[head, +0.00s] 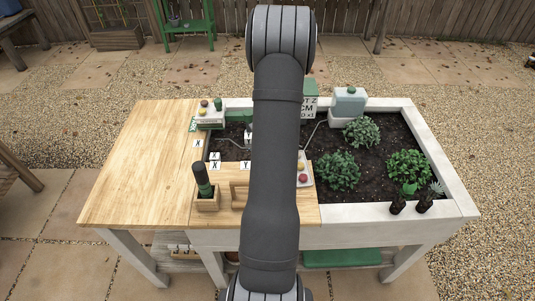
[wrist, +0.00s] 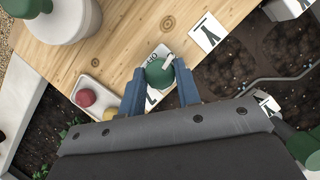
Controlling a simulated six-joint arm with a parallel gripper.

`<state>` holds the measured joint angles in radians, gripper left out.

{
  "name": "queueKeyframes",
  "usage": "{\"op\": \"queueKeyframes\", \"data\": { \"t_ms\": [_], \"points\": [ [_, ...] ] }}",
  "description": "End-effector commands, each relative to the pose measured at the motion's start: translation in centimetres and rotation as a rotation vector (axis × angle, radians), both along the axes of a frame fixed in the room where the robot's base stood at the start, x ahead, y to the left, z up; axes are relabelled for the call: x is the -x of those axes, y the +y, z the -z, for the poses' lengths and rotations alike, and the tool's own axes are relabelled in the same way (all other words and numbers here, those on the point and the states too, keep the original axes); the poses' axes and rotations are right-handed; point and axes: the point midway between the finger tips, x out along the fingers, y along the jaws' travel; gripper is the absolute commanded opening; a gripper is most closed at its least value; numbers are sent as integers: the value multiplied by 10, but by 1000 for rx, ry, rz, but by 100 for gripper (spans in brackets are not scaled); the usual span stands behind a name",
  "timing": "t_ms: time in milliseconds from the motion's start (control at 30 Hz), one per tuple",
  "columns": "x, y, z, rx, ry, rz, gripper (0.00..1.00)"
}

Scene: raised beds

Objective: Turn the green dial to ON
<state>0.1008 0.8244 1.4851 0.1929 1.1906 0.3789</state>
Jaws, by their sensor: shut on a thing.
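The green dial (wrist: 158,75) is a round green knob with a pale pointer mark, on a white plate (wrist: 153,54) on the wooden top, in the wrist view. The pointer points to the upper right of that view. Small lettering, seemingly ON, shows on the plate just left of the pointer; I cannot tell if they line up. My gripper (wrist: 160,78) has its two blue fingers on either side of the dial and is shut on it. In the head view my arm hides the dial and the gripper.
A tray with a red ball (wrist: 85,97) and a yellow ball (wrist: 109,114) lies beside my left finger. A marked white card (wrist: 207,35) is to the right. In the head view, a wooden holder (head: 207,204) with a dark, green-banded tool and soil with plants (head: 338,171) flank my arm.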

Motion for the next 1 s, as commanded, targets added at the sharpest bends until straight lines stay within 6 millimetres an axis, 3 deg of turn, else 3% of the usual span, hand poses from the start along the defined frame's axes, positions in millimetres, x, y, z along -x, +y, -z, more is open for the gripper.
{"op": "queueKeyframes", "data": {
  "t_ms": [400,967,1000],
  "points": [
    [0,-1,0,0,-2,191,7],
    [0,-1,0,0,-1,218,7],
    [0,-1,0,0,-1,218,36]
  ]
}}
